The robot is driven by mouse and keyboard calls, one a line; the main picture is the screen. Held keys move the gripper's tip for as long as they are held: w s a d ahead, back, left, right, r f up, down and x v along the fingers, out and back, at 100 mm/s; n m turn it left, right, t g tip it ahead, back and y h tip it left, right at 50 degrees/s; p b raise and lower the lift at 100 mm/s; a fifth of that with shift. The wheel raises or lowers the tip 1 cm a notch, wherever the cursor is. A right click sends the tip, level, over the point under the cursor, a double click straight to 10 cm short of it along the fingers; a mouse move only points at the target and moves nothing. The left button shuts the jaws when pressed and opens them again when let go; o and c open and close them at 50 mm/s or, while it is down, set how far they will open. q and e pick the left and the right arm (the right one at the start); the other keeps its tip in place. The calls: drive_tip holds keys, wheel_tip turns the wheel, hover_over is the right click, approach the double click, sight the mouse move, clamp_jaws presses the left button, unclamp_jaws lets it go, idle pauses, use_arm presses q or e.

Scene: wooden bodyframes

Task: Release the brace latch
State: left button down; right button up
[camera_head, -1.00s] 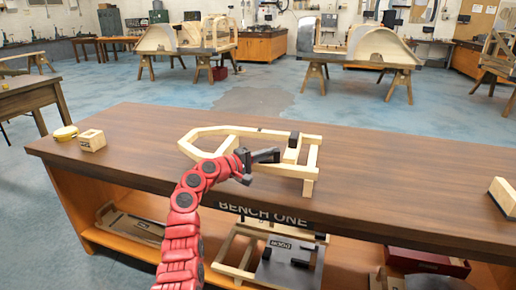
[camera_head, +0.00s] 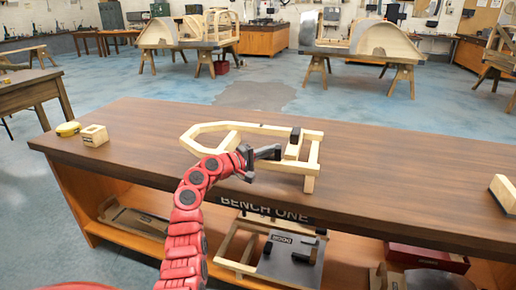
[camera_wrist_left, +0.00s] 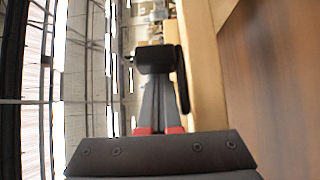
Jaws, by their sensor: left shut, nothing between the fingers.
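A pale wooden bodyframe (camera_head: 218,127) lies on the bench top, with a pointed left end and crosspieces at its right. A small black block (camera_head: 295,135), which looks like the brace latch, stands up at the frame's right part. My left gripper (camera_head: 277,151) is shut and empty, just left of and in front of this block. In the left wrist view the black block (camera_wrist_left: 154,59) sits right beyond the grey fingers (camera_wrist_left: 158,98), with a dark strip beside it. I cannot tell whether the fingertips touch it. My right gripper is out of view.
The brown bench top (camera_head: 400,170) is clear around the frame. A small wooden block (camera_head: 94,135) and a yellow round item (camera_head: 68,129) sit at its left end. Another wooden block (camera_head: 503,192) is at the right edge. The shelf below holds trays and frames.

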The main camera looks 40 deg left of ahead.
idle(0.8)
use_arm(q)
drive_tip(key=p+v, duration=0.1)
drive_tip(key=v, duration=1.6)
drive_tip(key=shift+s, duration=0.25)
drive_tip(key=shift+s+a+f, duration=0.1)
